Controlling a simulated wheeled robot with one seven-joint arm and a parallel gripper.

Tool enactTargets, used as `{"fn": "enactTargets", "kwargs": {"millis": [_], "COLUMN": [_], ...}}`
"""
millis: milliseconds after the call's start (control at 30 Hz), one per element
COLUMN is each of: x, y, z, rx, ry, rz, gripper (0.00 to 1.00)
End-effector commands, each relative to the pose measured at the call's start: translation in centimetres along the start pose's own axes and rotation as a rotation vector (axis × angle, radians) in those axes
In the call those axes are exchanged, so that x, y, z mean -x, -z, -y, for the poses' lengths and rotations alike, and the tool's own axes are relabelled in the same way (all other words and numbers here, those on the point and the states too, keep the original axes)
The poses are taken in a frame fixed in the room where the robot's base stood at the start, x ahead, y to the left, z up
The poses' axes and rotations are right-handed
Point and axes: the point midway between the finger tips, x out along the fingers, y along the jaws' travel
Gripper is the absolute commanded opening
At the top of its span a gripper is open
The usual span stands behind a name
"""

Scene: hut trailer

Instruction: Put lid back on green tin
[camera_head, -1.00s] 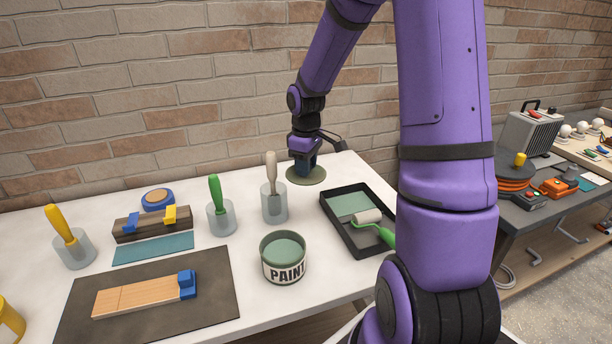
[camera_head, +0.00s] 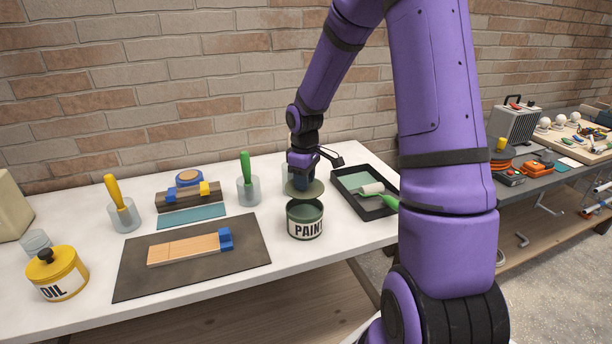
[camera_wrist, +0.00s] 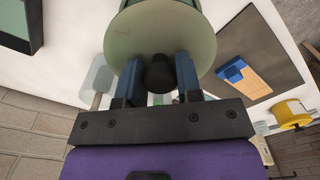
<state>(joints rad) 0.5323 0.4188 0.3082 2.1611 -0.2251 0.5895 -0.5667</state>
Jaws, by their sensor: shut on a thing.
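The green tin (camera_head: 305,227), labelled PAINT, stands open at the top on the white table. My gripper (camera_head: 302,178) is shut on the dark knob (camera_wrist: 158,72) of the round green lid (camera_head: 303,189). The lid is held above the tin, slightly toward the back, with a gap between its front edge and the tin's rim. In the wrist view the lid (camera_wrist: 160,30) fills the top middle and hides most of the tin, with the knob between the two blue fingers.
A black paint tray (camera_head: 352,206) with a roller (camera_head: 372,189) lies right of the tin. A dark mat (camera_head: 135,285) with a wooden piece (camera_head: 185,248) lies to the left. Brush cups (camera_head: 249,190) stand behind, and a yellow oil can (camera_head: 57,274) is at far left.

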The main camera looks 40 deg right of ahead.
Motion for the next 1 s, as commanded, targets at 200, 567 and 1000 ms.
{"fn": "enactTargets", "kwargs": {"millis": [200, 567, 1000], "x": [-1.9, -4.7, -5.6], "y": [0.0, 0.0, 0.0], "z": [0.1, 0.1, 0.0], "rx": [0.001, 0.001, 0.000], "ry": [0.002, 0.002, 0.000], "rz": [0.002, 0.001, 0.000], "gripper": [0.10, 0.10, 0.10]}}
